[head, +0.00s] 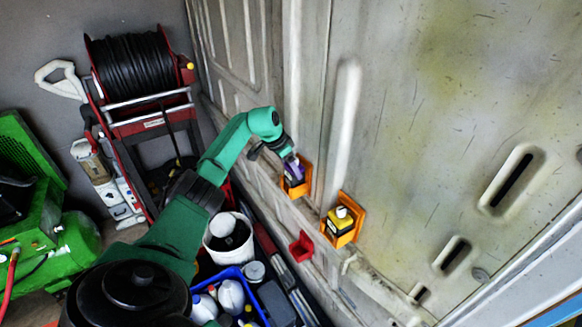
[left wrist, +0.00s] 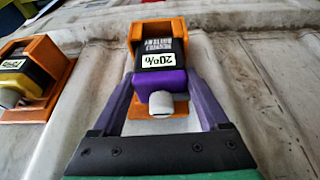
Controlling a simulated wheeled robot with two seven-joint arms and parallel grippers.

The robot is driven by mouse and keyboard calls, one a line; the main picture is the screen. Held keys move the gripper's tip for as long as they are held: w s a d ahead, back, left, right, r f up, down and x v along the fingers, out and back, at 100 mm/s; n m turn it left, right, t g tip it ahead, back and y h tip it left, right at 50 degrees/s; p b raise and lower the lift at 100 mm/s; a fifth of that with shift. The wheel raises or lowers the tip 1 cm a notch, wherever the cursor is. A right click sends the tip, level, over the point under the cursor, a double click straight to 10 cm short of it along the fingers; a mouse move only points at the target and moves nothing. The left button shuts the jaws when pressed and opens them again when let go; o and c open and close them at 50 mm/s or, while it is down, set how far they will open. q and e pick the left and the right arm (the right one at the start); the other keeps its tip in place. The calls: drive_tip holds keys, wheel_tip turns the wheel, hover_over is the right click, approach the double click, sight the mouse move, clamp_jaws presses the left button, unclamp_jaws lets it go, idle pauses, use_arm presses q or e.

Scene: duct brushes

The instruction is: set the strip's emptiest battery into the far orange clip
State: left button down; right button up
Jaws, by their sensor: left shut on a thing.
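A purple and black battery (left wrist: 160,85) with a "20%" label and a grey knob sits with its far end in an orange clip (left wrist: 152,32). In the head view this is the farther orange clip (head: 306,172) on the wall, with the purple battery (head: 292,178) in it. My left gripper (head: 290,165) is shut on this battery, one finger on each side. How deep the battery sits is hard to tell. A nearer orange clip (head: 352,208) holds a yellow and black battery (head: 340,222) with a pale knob; its label is only partly readable in the left wrist view (left wrist: 14,64).
A small red holder (head: 301,247) is on the wall ledge below the clips. A white bucket (head: 228,238), a blue crate (head: 262,312) with bottles, and a red hose reel (head: 140,70) stand to the left. The ribbed wall right of the clips is clear.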

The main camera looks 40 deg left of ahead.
use_arm(q)
drive_tip(key=shift+f+b, duration=0.4)
drive_tip(key=shift+f, duration=0.55)
unclamp_jaws()
drive_tip(key=shift+s, duration=0.1)
drive_tip(key=b+v, duration=0.4)
drive_tip(key=v, duration=1)
drive_tip(key=shift+r, duration=0.3)
